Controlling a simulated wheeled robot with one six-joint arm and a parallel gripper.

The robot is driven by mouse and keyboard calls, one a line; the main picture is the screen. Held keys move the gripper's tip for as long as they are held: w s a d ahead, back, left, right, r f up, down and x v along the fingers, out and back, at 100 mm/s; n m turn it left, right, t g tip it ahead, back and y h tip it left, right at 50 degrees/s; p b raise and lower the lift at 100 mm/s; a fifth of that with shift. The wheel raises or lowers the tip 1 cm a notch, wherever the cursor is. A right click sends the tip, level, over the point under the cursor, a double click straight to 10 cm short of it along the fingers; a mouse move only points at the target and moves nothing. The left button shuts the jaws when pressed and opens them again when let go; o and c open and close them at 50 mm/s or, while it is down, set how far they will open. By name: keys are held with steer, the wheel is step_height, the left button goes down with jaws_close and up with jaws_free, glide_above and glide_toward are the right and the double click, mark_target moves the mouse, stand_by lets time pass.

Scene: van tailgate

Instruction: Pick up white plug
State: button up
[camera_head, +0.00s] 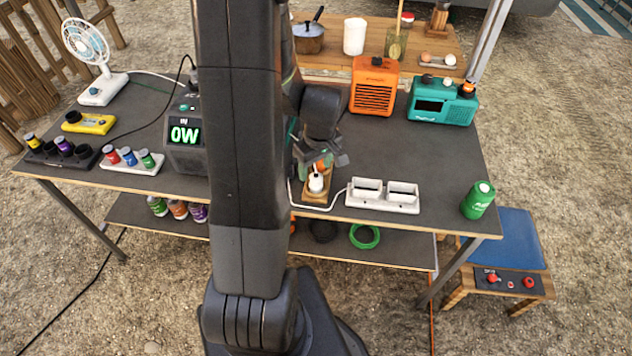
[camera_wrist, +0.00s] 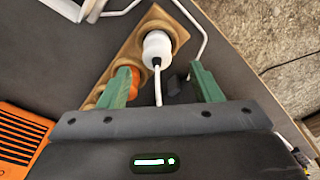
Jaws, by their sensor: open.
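The white plug (camera_wrist: 157,47) sits upright in a wooden holder (camera_wrist: 181,34), its white cord running toward my gripper in the wrist view. In the head view the white plug (camera_head: 316,183) stands in the wooden holder (camera_head: 318,198), just in front of my gripper (camera_head: 320,163). In the wrist view my gripper (camera_wrist: 163,86) is open, its green fingers apart on either side of the cord, with the plug beyond the fingertips. An orange plug (camera_wrist: 134,82) is partly hidden behind the left finger.
A white socket strip (camera_head: 383,196) lies right of the holder, its cable curving around the holder. A green can (camera_head: 478,200) is at the right edge. My arm hides the table's middle.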

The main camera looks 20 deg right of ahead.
mark_target(317, 173)
steer(key=shift+w+d+f+p, duration=0.15)
steer(key=shift+f+p, duration=0.15)
steer(key=shift+f, duration=2.25)
steer(key=c, duration=1.1)
steer(key=shift+o, duration=0.2)
step_height(317, 173, up, 10)
steer(key=shift+f, duration=0.2)
step_height(317, 173, up, 15)
steer(key=p, duration=1)
steer(key=shift+f, duration=0.1)
